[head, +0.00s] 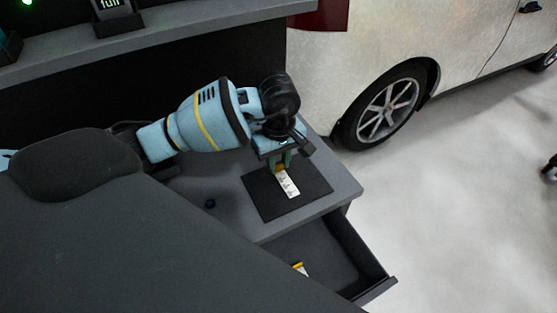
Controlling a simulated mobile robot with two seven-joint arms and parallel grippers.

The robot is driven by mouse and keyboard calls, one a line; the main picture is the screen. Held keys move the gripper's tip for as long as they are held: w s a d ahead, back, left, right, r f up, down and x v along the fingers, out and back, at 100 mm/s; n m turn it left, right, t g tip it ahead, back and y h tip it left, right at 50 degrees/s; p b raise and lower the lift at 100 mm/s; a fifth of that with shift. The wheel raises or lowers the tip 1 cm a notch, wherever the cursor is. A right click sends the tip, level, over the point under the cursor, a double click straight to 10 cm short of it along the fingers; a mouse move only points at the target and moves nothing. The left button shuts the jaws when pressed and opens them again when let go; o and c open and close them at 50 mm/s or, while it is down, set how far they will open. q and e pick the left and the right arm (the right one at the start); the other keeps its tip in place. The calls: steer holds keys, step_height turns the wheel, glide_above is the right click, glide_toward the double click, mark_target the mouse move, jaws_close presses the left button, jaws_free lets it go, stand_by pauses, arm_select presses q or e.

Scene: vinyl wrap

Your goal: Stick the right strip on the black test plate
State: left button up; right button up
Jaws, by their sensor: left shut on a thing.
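The black test plate (258,193) lies flat on the grey worktop. My left gripper (282,168) is over the far part of the plate, pointing down, and is shut on the end of a white strip (290,185) with dark print. The strip extends from the fingertips toward the near side, over the plate. I cannot tell whether its underside touches the plate. My right gripper is not in view.
A shelf (180,32) runs above at the back. A white car (420,60) stands at the right.

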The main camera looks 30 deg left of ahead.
arm_select(q)
steer(key=shift+f, duration=0.1)
steer(key=o, duration=1)
steer(key=shift+r, duration=3.95)
